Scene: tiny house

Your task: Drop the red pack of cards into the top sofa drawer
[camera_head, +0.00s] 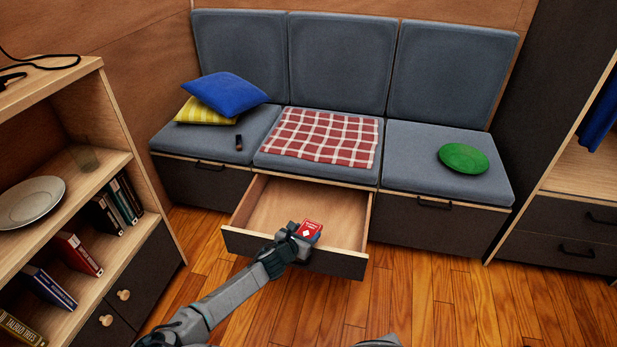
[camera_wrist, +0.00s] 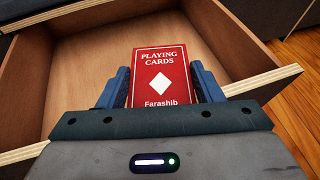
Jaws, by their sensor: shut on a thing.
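The red pack of cards (camera_head: 310,229) is held in my gripper (camera_head: 303,233) at the front edge of the open sofa drawer (camera_head: 234,240). In the wrist view the pack (camera_wrist: 162,75) stands between the two blue fingers of my gripper (camera_wrist: 162,88), its white diamond and "PLAYING CARDS" lettering facing the camera. The drawer (camera_wrist: 235,40) lies beyond and below the pack, with its wooden floor bare where I can see it. The drawer is pulled out from under the middle sofa seat. My gripper hides part of its front panel.
The sofa holds a blue cushion (camera_head: 224,93), a yellow cushion (camera_head: 205,111), a checked cloth (camera_head: 322,137), a small black object (camera_head: 239,142) and a green round thing (camera_head: 463,158). A bookshelf (camera_head: 120,150) stands at left. Wooden floor (camera_head: 420,290) is clear at right.

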